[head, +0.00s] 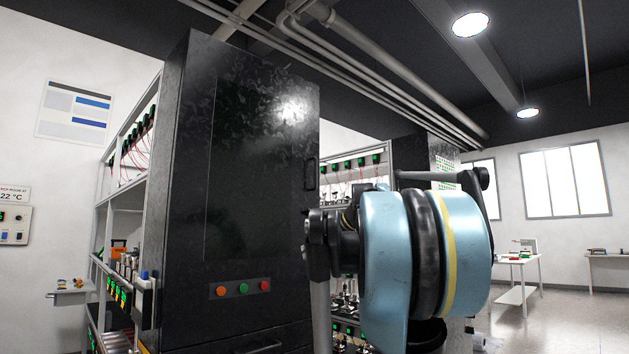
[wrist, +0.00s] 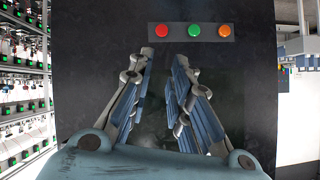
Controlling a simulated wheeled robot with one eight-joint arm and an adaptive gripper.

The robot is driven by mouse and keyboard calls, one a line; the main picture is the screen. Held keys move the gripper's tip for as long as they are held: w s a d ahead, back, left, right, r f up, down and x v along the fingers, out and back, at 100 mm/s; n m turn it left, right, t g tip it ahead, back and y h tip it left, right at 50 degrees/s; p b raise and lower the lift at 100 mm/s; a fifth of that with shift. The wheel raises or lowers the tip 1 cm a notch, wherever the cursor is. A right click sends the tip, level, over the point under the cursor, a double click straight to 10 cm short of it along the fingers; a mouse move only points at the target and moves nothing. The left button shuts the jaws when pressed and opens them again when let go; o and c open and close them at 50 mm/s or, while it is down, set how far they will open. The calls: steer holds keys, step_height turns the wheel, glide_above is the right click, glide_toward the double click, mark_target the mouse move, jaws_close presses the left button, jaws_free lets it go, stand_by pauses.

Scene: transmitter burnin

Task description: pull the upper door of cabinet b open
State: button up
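A tall black cabinet (head: 180,200) stands close in the head view; no label naming it cabinet b can be read. Its upper door (head: 250,170) looks shut, with a dark vertical handle (head: 311,174) at its right edge. Below the door is a strip with orange, green and red buttons (head: 243,289). In the wrist view the button strip (wrist: 192,32) is at the top, its colour order reversed. My gripper (wrist: 164,58) is open and empty, facing the dark cabinet front (wrist: 100,30). The handle is not visible there. In the head view my arm hides the gripper.
A lower handle (head: 262,348) shows at the bottom of the cabinet. Racks of electronics (head: 125,190) stand left of the cabinet, and more equipment racks (head: 358,170) stand behind it on the right. White tables (head: 518,262) stand far right, with open floor nearby.

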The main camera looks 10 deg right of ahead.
steer(key=w+d+r+t, duration=0.2)
steer(key=w+d+r, duration=0.25)
steer(key=r, duration=0.55)
steer(key=w+d+r+t, duration=0.3)
steer(key=w+r, duration=0.2)
steer(key=r, duration=0.6)
steer(key=w+d+r+t, duration=0.2)
steer(key=w+d+r, duration=0.25)
steer(key=r, duration=0.55)
glide_above(316, 185)
steer(key=w, duration=0.1)
jaws_close()
